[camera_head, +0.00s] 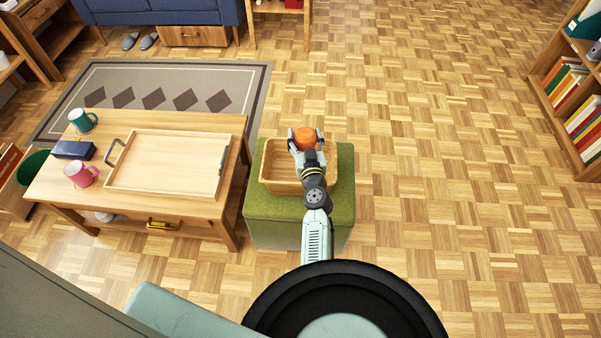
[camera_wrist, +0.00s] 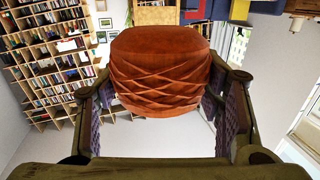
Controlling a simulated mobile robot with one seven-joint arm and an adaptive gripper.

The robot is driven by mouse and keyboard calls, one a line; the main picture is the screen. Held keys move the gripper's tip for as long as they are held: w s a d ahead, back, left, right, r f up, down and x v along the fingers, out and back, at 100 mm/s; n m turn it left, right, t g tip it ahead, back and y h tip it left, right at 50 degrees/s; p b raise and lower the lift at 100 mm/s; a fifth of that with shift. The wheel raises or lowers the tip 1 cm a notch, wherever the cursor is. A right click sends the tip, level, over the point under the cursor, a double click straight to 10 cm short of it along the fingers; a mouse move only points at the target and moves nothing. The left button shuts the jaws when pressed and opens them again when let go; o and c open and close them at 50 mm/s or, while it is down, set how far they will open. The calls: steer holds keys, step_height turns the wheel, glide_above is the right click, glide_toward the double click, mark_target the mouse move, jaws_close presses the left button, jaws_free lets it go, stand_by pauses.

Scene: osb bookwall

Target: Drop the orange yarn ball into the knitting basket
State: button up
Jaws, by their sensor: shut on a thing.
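The orange yarn ball (camera_head: 304,136) is held between the fingers of my gripper (camera_head: 304,138). In the wrist view the yarn ball (camera_wrist: 160,70) fills the upper middle, with a finger pad against each side. The knitting basket (camera_head: 276,164), a light wooden tray-like basket, sits on the green ottoman (camera_head: 262,215). In the head view my gripper and the ball overlap the basket's back right part. The height of the ball over the basket cannot be told. My arm hides part of the basket's inside and front wall.
A low wooden table (camera_head: 205,208) stands left of the ottoman. It bears a wooden tray (camera_head: 165,160), a teal mug (camera_head: 83,120), a pink mug (camera_head: 81,174) and a dark blue box (camera_head: 73,150). A bookshelf (camera_head: 560,120) is at the far right. The parquet floor between is clear.

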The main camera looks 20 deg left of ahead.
steer(key=shift+f+b, duration=1.2)
steer(key=shift+f, duration=0.75)
steer(key=o, duration=1.2)
steer(key=v, duration=0.7)
steer(key=shift+s+d, duration=0.1)
steer(key=shift+s, duration=0.1)
